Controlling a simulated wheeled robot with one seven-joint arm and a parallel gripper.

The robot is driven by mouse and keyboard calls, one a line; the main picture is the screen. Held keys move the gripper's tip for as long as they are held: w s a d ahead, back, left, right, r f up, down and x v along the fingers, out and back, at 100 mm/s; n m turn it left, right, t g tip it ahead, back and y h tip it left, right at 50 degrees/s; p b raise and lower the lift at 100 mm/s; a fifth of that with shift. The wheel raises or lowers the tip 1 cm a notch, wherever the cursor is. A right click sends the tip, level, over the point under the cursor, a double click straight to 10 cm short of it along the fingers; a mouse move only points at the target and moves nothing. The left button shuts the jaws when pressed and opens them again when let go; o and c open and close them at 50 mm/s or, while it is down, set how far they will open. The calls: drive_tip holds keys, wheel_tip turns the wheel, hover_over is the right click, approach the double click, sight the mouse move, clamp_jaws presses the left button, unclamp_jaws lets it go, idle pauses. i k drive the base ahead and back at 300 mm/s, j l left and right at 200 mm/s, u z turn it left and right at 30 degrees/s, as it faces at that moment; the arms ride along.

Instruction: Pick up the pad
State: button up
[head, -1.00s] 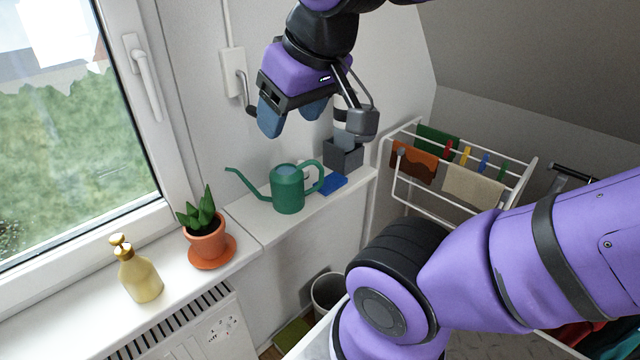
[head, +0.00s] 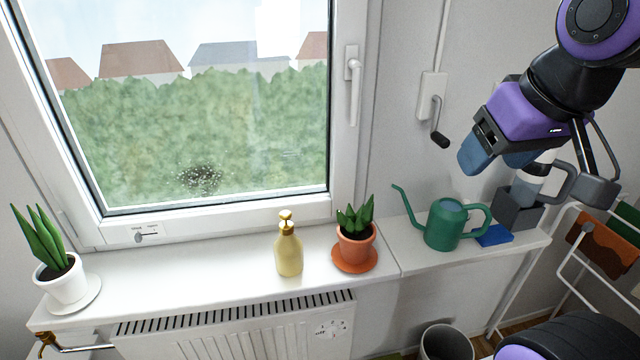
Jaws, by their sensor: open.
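A flat blue pad (head: 494,236) lies on the white sill, right of the green watering can and in front of a dark grey box. My gripper (head: 498,162) is open and empty, above and behind the watering can's right side, pointing down. Its two blue-grey fingers are apart, and the pad is below them with a clear gap. Part of the pad's left side is hidden behind the can's handle.
The watering can (head: 444,225) stands close left of the pad, the grey box (head: 517,210) close behind it. A potted plant (head: 355,245) and gold bottle (head: 289,252) stand further left. A drying rack (head: 590,235) is at right. A dark speckled spot (head: 200,178) marks the window.

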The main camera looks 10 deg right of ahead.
sight(497, 235)
drive_tip(key=i+z, duration=0.1)
drive_tip(key=z, duration=0.3)
drive_tip(key=i+z, duration=0.1)
drive_tip(key=z, duration=0.3)
drive_tip(key=i+z, duration=0.1)
drive_tip(key=z, duration=0.3)
drive_tip(key=i+j+z, duration=0.1)
drive_tip(key=z, duration=0.3)
